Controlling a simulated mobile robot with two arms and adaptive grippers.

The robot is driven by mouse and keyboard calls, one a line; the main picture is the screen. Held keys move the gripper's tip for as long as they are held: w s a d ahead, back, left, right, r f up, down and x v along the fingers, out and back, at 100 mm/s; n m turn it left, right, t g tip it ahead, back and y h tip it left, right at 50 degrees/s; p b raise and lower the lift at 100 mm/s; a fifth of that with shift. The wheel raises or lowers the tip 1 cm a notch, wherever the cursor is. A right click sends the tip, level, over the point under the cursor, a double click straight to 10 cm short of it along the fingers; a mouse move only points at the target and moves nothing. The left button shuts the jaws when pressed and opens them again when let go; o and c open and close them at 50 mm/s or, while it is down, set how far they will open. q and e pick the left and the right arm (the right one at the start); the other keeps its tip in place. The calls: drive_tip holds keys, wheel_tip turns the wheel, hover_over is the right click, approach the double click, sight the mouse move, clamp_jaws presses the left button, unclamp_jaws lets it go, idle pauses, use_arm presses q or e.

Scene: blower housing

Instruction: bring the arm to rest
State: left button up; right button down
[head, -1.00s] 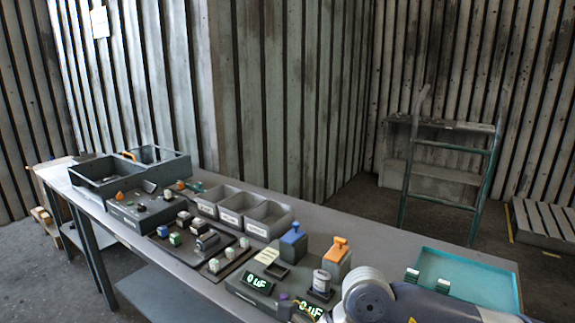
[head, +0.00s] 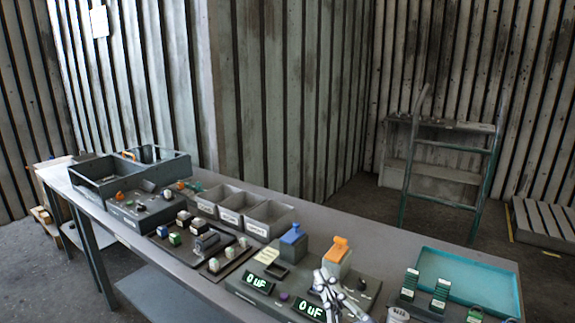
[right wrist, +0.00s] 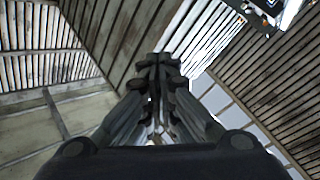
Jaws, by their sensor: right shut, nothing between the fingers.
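My right gripper (head: 324,280) is at the bottom centre-right of the head view, its pale linked fingers pointing up in front of the test unit with two green displays (head: 258,283). In the right wrist view the gripper (right wrist: 160,62) has its fingers together, with nothing between them. My left gripper is not in view.
The workbench (head: 350,228) carries grey bins (head: 270,217), a dark parts tray (head: 160,240), a blue-topped block (head: 293,240), an orange-topped block (head: 337,255) and a teal tray (head: 460,280). Green-and-white parts (head: 440,290) stand by the teal tray. A stepladder (head: 445,165) stands behind.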

drive_tip(key=s+d+f+m+g+h, duration=0.1)
drive_tip(key=d+f+m+g+h, duration=0.15)
drive_tip(key=f, duration=0.35)
drive_tip(key=s+d+f+m+g+h, duration=0.2)
drive_tip(key=d+f, duration=0.2)
drive_tip(key=f, duration=0.2)
drive_tip(key=s+d+f+m+g, duration=0.25)
drive_tip(key=s+f+g, duration=0.25)
drive_tip(key=s+f, duration=0.5)
drive_tip(key=s+d+f+m+g, duration=0.1)
drive_tip(key=s+d+f+g, duration=0.3)
drive_tip(key=s+f+g, duration=0.5)
drive_tip(key=s+f+t, duration=0.1)
drive_tip(key=s+f, duration=0.1)
drive_tip(key=f, duration=1.1)
drive_tip(key=s+f+t, duration=0.1)
drive_tip(key=s+f, duration=0.2)
drive_tip(key=f, duration=0.9)
drive_tip(key=s+d+f+g, duration=0.1)
drive_tip(key=s+d+f, duration=0.2)
drive_tip(key=s+f, duration=1.3)
drive_tip(key=shift+s+f+h, duration=0.4)
drive_tip(key=shift+f+h, duration=0.05)
drive_tip(key=shift+f, duration=0.1)
drive_tip(key=shift+g, duration=0.25)
